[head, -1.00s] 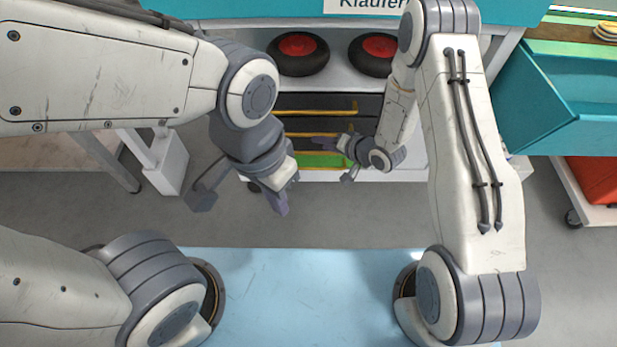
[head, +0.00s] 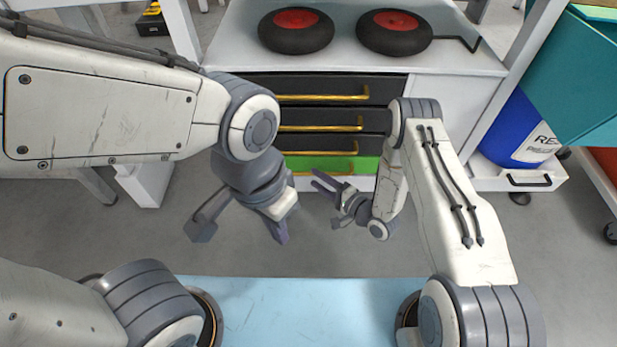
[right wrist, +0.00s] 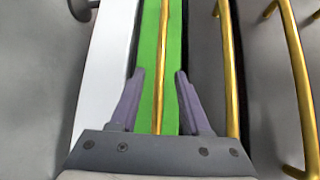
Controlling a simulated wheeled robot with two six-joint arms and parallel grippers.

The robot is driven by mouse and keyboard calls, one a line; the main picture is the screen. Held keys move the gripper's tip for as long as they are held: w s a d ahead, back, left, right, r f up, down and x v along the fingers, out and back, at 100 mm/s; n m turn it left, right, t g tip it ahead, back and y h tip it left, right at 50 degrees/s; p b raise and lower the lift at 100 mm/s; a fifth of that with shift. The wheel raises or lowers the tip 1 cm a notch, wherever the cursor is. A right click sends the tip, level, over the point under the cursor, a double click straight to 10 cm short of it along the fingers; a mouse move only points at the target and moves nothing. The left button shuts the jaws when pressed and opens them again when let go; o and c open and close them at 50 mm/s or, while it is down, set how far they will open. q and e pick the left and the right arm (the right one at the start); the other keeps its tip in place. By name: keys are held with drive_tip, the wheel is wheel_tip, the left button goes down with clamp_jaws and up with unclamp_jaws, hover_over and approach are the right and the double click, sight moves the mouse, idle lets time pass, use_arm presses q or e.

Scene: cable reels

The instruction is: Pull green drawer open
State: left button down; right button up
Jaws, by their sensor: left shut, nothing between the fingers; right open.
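The green drawer (head: 366,167) is the lowest coloured front in the stack, below several black drawers, and it looks closed. My right gripper (head: 322,181) is in front of it, open, fingers pointing at the stack. In the right wrist view the green front (right wrist: 148,50) runs up the picture with its gold handle (right wrist: 160,45). The open fingers (right wrist: 159,78) lie on either side of the handle line; I cannot tell contact. My left gripper (head: 281,236) is shut and empty, pointing down over the floor left of the right gripper.
Black drawers with gold handles (head: 330,97) sit above the green one. Two black wheels with red hubs (head: 297,32) lie on the white top. A blue container (head: 517,125) stands at right. Grey floor (head: 300,255) is clear in front of the cabinet.

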sight(308, 174)
drive_tip(key=shift+b+x, duration=0.7)
drive_tip(key=shift+x, duration=1.5)
clamp_jaws()
